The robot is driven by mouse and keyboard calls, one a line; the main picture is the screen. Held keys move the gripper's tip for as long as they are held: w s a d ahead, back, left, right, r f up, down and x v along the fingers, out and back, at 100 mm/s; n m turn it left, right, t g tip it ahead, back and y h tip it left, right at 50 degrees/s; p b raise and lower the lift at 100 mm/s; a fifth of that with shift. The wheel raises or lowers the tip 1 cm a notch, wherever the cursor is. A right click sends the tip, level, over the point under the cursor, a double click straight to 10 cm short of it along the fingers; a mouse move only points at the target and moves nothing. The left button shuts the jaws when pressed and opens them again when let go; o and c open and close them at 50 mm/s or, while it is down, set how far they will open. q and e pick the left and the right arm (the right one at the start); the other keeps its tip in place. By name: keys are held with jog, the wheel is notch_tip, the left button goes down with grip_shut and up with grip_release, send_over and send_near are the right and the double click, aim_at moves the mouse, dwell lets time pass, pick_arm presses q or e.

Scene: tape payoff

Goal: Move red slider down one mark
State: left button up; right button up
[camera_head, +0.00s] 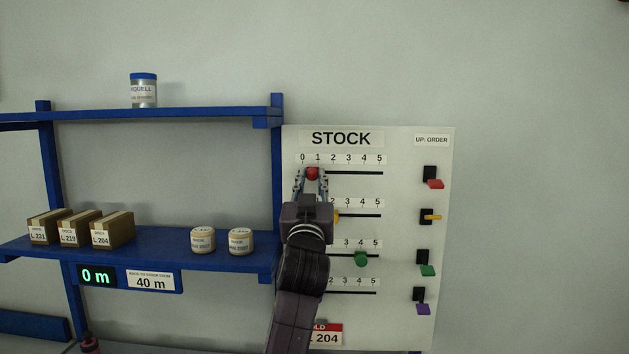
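The red slider (312,172) is a round red knob on the top track of the white STOCK board (400,190), just below the mark 1. My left gripper (312,175) reaches up from below, with one finger on each side of the red knob. The fingers look close to the knob, but I cannot tell whether they touch it. The left end of the top track is hidden behind the gripper. My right gripper is not in view.
A yellow slider (337,216) partly shows beside my arm, and a green slider (361,259) sits lower. Red, yellow, green and purple levers line the board's right side. A blue shelf (160,252) with boxes and jars stands at left.

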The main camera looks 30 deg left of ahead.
pick_arm(q)
jog(key=o, duration=0.4)
jog(key=shift+w+d, duration=0.4)
jog(key=shift+d, duration=0.3)
jog(key=shift+s+a, duration=0.15)
jog(key=shift+a, duration=0.05)
jog(key=shift+s+f, duration=0.1)
jog(key=shift+s, duration=0.1)
jog(key=v, duration=1.1)
jog(key=shift+d+f, duration=0.15)
jog(key=shift+d, duration=0.2)
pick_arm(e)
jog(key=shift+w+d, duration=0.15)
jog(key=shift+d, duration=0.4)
